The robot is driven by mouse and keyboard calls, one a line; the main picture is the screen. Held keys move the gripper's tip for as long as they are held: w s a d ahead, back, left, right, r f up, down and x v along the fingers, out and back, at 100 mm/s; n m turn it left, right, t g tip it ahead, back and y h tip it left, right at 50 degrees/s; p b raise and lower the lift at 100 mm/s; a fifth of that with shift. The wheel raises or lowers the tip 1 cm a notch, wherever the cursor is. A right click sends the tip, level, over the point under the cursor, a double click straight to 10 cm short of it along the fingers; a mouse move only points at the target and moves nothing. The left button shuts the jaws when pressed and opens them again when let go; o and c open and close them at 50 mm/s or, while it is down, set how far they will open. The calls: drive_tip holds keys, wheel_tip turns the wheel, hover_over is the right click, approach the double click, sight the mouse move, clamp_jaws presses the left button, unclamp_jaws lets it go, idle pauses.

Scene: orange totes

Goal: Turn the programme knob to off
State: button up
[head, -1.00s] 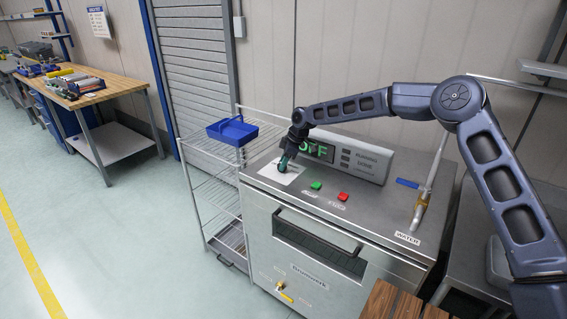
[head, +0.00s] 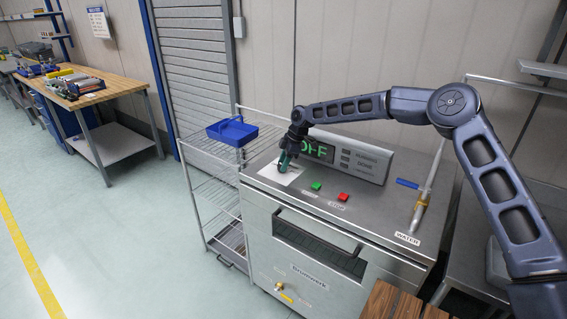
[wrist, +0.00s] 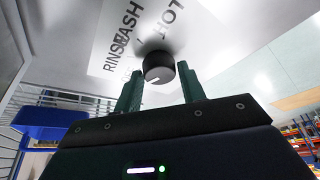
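The programme knob (wrist: 158,70) is a dark round knob with a white pointer mark, seen in the wrist view on a white label (wrist: 128,45) reading RINSE, WASH and HOT. My gripper (head: 283,164) is over the left of the machine's top panel, pointing down at the label. In the wrist view its two green fingers (wrist: 160,80) stand apart, one each side of the knob, which shows at their tips. I see no clear grip on it. The green display (head: 318,150) appears to read OFF, its left edge close behind my wrist. The head view hides the knob.
A green button (head: 316,186) and a red button (head: 343,197) sit to the right on the steel top (head: 375,210). A blue tray (head: 232,131) rests on the wire rack at left. A pipe marked WATER (head: 419,215) stands at the right.

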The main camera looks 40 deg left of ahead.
drive_tip(key=shift+o, duration=1.4)
drive_tip(key=shift+f, duration=0.1)
drive_tip(key=shift+r, duration=0.2)
drive_tip(key=v, duration=1)
drive_tip(key=shift+r, duration=0.25)
drive_tip(key=shift+d, duration=0.15)
